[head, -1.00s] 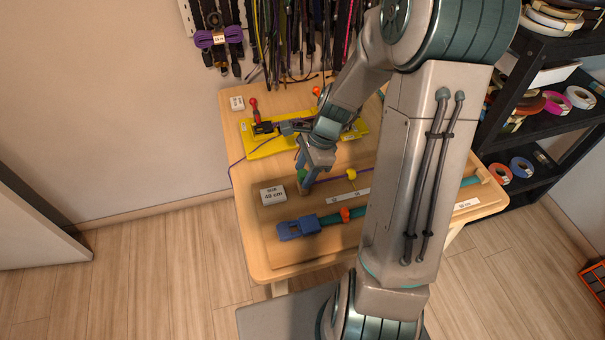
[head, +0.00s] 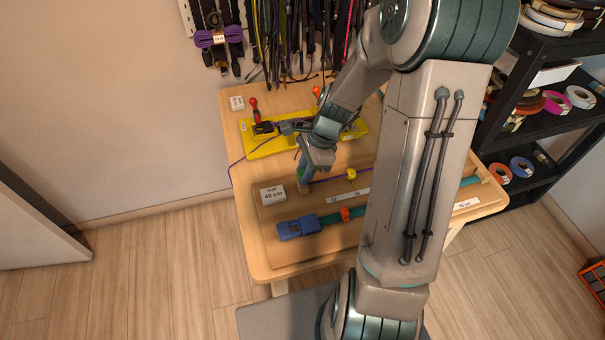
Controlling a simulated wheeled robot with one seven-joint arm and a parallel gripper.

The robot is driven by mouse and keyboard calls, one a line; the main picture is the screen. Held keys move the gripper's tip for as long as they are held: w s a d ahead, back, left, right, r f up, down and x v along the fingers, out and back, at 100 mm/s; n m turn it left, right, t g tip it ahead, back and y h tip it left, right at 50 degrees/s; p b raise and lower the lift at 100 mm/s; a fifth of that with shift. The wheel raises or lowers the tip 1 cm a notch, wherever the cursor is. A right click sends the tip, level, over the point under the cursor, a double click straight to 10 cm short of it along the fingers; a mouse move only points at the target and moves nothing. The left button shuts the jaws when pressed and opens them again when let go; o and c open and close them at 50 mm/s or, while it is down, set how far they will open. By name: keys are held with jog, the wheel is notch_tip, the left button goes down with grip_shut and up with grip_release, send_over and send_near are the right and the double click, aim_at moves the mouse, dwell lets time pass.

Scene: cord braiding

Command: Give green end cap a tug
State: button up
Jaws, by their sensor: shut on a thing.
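My gripper (head: 303,183) points down over the wooden tray, just right of the white size card. It is shut on the green end cap (head: 299,177), of which only a small green patch shows between and beside the fingers. A purple cord (head: 328,179) runs from the gripper to the right, to a yellow piece (head: 351,174) on it. My arm hides the cord beyond that.
The white card (head: 273,194) reads 40 cm. A teal strap with a blue buckle (head: 298,228) and an orange slider (head: 345,214) lies in front. A yellow board (head: 262,147) with a red-handled clamp (head: 253,106) is behind. A white ruler strip (head: 348,196) lies between.

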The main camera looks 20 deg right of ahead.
jog(key=shift+f, duration=0.15)
jog(key=shift+c, duration=0.2)
jog(key=o, duration=1.2)
jog(key=shift+p+v, duration=2.5)
jog(key=shift+v, duration=0.5)
